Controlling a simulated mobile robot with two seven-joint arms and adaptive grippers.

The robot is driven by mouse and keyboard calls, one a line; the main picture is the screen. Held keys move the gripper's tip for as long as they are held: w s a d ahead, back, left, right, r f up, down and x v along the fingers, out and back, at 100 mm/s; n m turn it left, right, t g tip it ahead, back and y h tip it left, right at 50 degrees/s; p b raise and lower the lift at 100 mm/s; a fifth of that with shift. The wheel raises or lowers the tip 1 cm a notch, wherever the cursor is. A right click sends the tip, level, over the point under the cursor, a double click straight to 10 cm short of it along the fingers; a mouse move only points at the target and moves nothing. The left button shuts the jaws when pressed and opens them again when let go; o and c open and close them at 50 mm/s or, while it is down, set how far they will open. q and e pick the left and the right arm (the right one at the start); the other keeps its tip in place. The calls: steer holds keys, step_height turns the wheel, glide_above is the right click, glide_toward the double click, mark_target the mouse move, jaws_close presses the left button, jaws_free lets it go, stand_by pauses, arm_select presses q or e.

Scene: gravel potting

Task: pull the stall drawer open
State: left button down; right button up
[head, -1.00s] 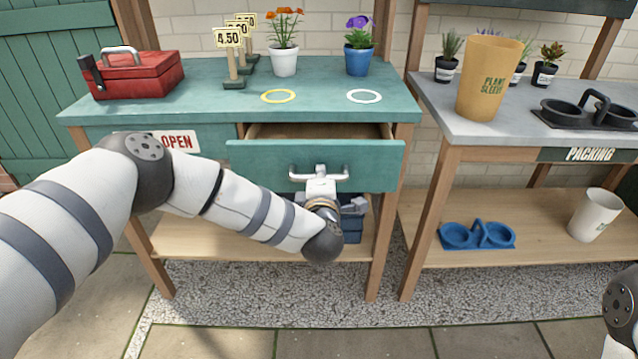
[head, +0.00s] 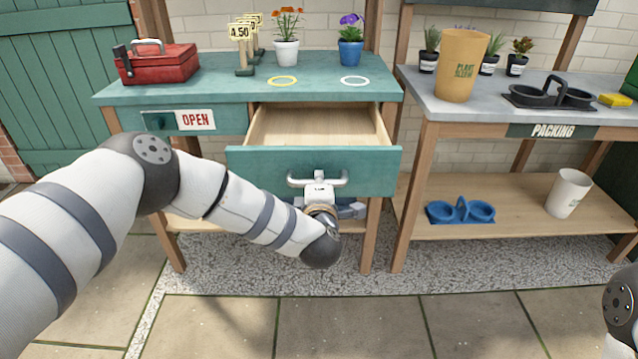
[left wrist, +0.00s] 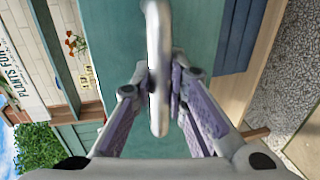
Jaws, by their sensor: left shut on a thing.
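The stall drawer (head: 370,172) is a teal-fronted drawer under the teal stall counter (head: 215,90). It stands well open, and its bare wooden inside (head: 318,128) shows empty as far as I can see. My left gripper (head: 318,187) is at the middle of the drawer front, shut on the silver bar handle (head: 335,180). In the left wrist view the handle (left wrist: 158,60) runs between the two fingers (left wrist: 160,85). The right gripper is out of view; only part of my right arm shows at the right edge.
A red toolbox (head: 160,65), price signs (head: 243,45) and two flower pots (head: 286,52) stand on the counter. The grey packing table (head: 490,110) stands to the right. Gravel and paving below the drawer are clear.

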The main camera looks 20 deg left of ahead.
arm_select(q)
steer(key=c, duration=1.6)
jaws_free()
steer(key=shift+o, duration=0.2)
steer(key=v, duration=1.2)
